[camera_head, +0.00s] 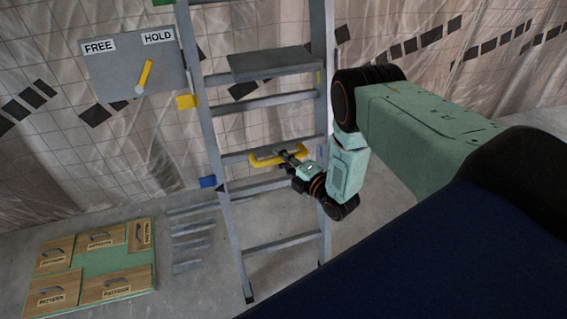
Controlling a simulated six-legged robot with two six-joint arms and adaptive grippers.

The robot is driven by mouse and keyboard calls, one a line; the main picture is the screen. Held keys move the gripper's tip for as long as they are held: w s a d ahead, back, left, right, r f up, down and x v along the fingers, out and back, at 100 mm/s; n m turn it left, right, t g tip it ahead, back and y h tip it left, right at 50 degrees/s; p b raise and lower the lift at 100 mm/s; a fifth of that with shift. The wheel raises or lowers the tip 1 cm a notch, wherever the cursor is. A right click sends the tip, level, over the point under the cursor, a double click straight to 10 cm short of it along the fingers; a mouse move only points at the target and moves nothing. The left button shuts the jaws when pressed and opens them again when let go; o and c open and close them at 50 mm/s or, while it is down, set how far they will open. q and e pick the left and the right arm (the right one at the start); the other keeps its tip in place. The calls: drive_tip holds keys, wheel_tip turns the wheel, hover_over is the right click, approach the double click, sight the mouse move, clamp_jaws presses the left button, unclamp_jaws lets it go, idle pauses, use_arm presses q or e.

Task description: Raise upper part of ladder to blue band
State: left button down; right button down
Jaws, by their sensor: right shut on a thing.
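A grey ladder (218,155) stands upright in the middle, with several rungs and a wider step (270,64) near the top. A yellow handle (262,160) is fixed at one of its middle rungs. My right gripper (290,156) is shut on the yellow handle. The blue band (207,182) is beside the left rail, close to a small black pointer (222,189). A yellow band (187,102) is higher up, and a green one (162,2) is at the top edge. My left gripper is not in view.
A grey plate (110,75) marked FREE and HOLD has a yellow lever (145,76), tilted up and slightly right towards HOLD. A green board (95,262) with several wooden panels lies at lower left. Grey slats (195,230) lie beside it. A tiled wall stands behind.

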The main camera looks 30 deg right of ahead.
drive_tip(key=shift+w+d+r, duration=0.15)
drive_tip(key=shift+w+r, duration=0.05)
drive_tip(key=shift+r, duration=0.3)
drive_tip(key=shift+w+d+r, duration=0.1)
drive_tip(key=shift+w+r, duration=0.1)
drive_tip(key=shift+r, duration=0.25)
drive_tip(key=c, duration=1.2)
unclamp_jaws()
drive_tip(key=shift+f, duration=0.1)
drive_tip(key=shift+s+a, duration=0.1)
drive_tip(key=shift+s+f, duration=0.1)
drive_tip(key=shift+s, duration=0.2)
drive_tip(key=s+d+r, duration=0.1)
drive_tip(key=s, duration=1)
drive_tip(key=shift+s+d, duration=0.2)
drive_tip(key=shift+d, duration=0.2)
